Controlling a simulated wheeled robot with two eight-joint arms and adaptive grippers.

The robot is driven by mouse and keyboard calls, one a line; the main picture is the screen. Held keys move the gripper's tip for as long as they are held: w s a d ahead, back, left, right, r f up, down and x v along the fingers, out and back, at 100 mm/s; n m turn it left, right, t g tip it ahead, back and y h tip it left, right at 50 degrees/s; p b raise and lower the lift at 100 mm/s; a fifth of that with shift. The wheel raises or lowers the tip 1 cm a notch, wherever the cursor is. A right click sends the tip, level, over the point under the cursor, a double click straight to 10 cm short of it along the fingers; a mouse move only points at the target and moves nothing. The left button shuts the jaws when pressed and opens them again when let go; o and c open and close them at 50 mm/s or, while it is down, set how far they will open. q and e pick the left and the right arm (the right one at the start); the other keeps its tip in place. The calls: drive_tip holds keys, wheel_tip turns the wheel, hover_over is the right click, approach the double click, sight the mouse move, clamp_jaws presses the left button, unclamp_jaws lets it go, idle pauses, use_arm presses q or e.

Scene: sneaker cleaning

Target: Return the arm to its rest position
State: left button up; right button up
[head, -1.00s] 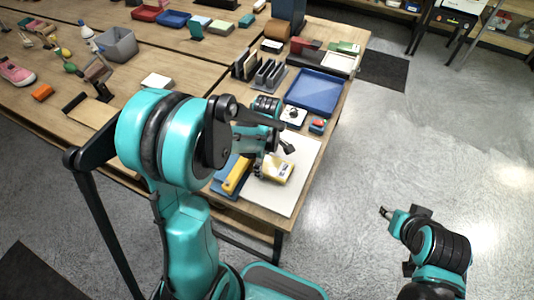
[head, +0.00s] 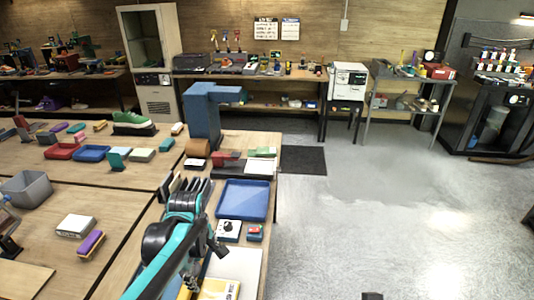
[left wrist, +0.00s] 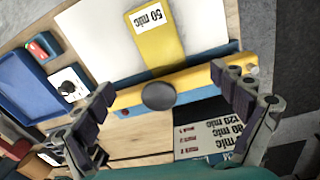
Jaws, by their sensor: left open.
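My left arm (head: 168,254) reaches in from the bottom left in the head view. My left gripper (head: 206,264) is over the near end of the right-hand bench. In the left wrist view the left gripper (left wrist: 165,98) has its fingers spread wide, with nothing held between them. Below the fingers lie a yellow bar (left wrist: 190,86) with a dark round knob and a yellow block (left wrist: 158,36) labelled "50 mic". The block lies partly on a white mat (left wrist: 90,35). My right gripper is out of view.
A blue tray (head: 243,200), a dial box (head: 229,231) and a small red-topped blue box (head: 255,233) stand beyond my left gripper. A dark upright rack (head: 180,190) is close to the arm. The floor (head: 400,220) to the right is open.

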use_arm(q)
drive_tip(key=s+d+r+m+t, duration=0.2)
drive_tip(key=s+m+t, duration=0.4)
drive_tip(key=m, duration=0.9)
drive_tip(key=s, duration=0.3)
drive_tip(key=shift+s+d+m, duration=0.35)
drive_tip(key=shift+m, duration=0.05)
